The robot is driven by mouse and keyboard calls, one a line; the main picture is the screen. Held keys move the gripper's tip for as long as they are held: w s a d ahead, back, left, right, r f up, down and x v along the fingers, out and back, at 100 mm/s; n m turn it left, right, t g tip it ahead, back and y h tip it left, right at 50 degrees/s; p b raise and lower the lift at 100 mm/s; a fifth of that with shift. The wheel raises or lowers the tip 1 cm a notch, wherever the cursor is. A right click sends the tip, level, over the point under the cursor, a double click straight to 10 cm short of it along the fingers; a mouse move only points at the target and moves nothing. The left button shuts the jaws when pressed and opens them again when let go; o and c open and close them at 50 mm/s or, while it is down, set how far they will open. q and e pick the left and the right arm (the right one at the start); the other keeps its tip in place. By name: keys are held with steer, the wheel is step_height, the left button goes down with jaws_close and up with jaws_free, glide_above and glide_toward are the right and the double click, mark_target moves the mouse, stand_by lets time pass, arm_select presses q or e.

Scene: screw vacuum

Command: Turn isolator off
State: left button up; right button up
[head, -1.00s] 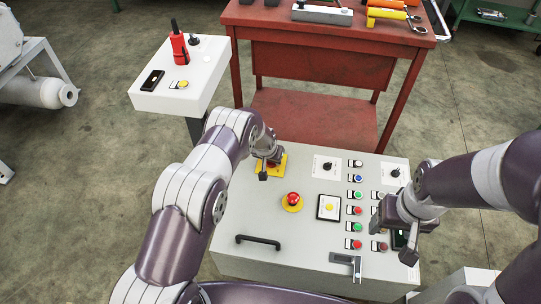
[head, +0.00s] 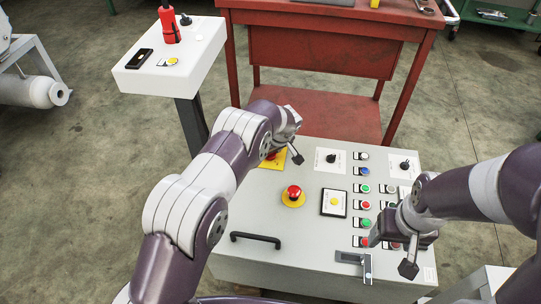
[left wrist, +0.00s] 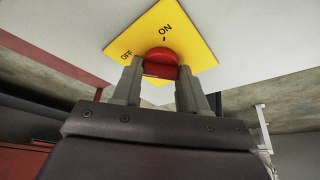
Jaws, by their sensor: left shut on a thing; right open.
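The isolator is a red rotary knob (left wrist: 160,62) on a yellow plate (left wrist: 190,38) marked ON and OFF in the left wrist view. In the head view the yellow plate (head: 279,160) is at the panel's far left corner, partly hidden by my left arm. My left gripper (left wrist: 158,72) is shut on the red knob, one finger on each side. The small mark on the plate is by ON. My right gripper (head: 390,253) is open and empty over the right part of the panel.
The grey control panel (head: 262,207) carries a red mushroom button (head: 293,192), black rotary switches, several coloured buttons and a black handle (head: 256,239). A white pedestal box (head: 190,76) stands at the back left. A red workbench (head: 320,50) is behind.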

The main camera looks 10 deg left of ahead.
arm_select(q)
steer(key=shift+f+n+b, duration=0.1)
steer(key=shift+n+b, duration=0.25)
steer(key=shift+n, duration=0.15)
steer(key=shift+g, duration=0.3)
steer(key=o, duration=1.1)
steer(key=shift+c, duration=0.2)
steer(key=shift+d, duration=0.1)
steer(key=p+v, duration=0.3)
steer(key=v, duration=0.9)
steer(key=shift+s+d+r+p, duration=0.15)
steer(key=shift+r+p, duration=0.15)
steer(key=shift+p, duration=0.1)
